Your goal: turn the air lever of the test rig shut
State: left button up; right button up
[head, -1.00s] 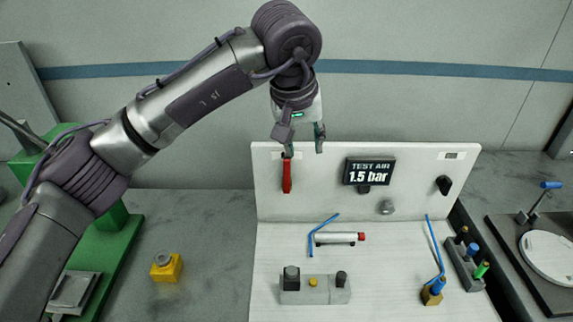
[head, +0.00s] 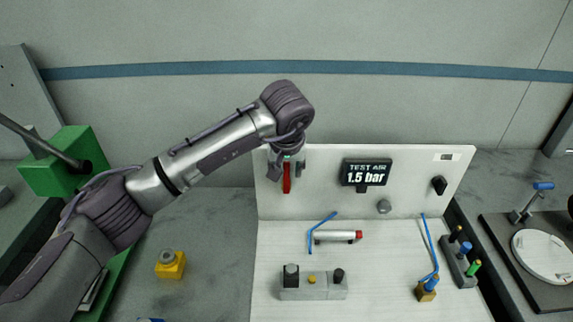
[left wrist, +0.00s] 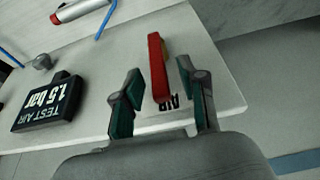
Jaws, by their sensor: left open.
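The air lever is a red bar (head: 287,184) hanging straight down on the upright white panel of the test rig (head: 330,200), at its upper left. It also shows in the left wrist view (left wrist: 157,66), beside a label with the letters "AIR". My left gripper (head: 287,164) is open at the lever's upper part. In the left wrist view the lever lies between the two spread fingers (left wrist: 159,76), with a gap on both sides. The black display (head: 367,172) reads "TEST AIR 1.5 bar".
A black knob (head: 439,185) and a grey knob (head: 384,206) sit on the panel right of the lever. On the rig's base are a cylinder (head: 334,236), a grey block (head: 313,288) and blue hoses. A yellow block (head: 170,265) stands on the grey bench to the left.

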pick_arm(q)
jog(key=shift+f, duration=0.2)
jog(key=shift+c, duration=0.2)
grip_shut()
jog(key=shift+d, duration=0.1)
jog(key=shift+d+f+m+y+b, duration=0.35)
jog(key=shift+d+y, duration=0.3)
jog(key=shift+y, duration=0.45)
jog(key=shift+d+m+y+b, duration=0.1)
jog(key=shift+d+y+b, duration=0.4)
jog(key=shift+y, duration=0.6)
jog(key=shift+d+f+m+y+b, duration=0.2)
jog(key=shift+d+m+y+b, duration=0.1)
jog(key=shift+d+y, duration=0.65)
jog(key=shift+a, duration=0.15)
